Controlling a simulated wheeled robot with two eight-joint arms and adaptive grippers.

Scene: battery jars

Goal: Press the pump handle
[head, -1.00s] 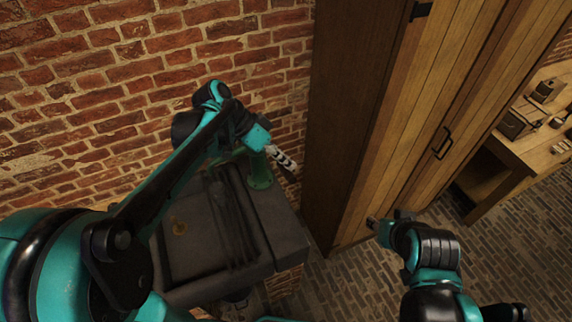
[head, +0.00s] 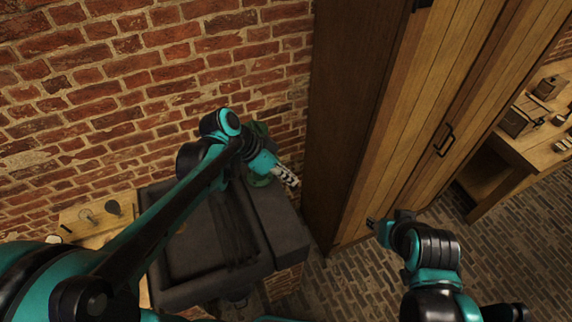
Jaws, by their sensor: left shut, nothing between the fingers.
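The green pump (head: 260,181) stands on the back right ledge of the dark stone sink, by the brick wall. My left arm covers most of it, and I cannot make out its handle clearly. My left gripper (head: 289,179) is shut and empty, in front of and to the right of the pump body in the picture. I cannot tell whether it touches the handle. My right gripper (head: 372,222) is low in front of the wooden cabinet, far from the pump. It is small and its jaws cannot be read.
The stone sink (head: 262,215) lies under my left arm. A tall wooden cabinet (head: 385,130) stands close to its right. A wooden board with round items (head: 75,215) is at the left. A wooden bench (head: 530,150) is at the far right. Brick floor is open in front.

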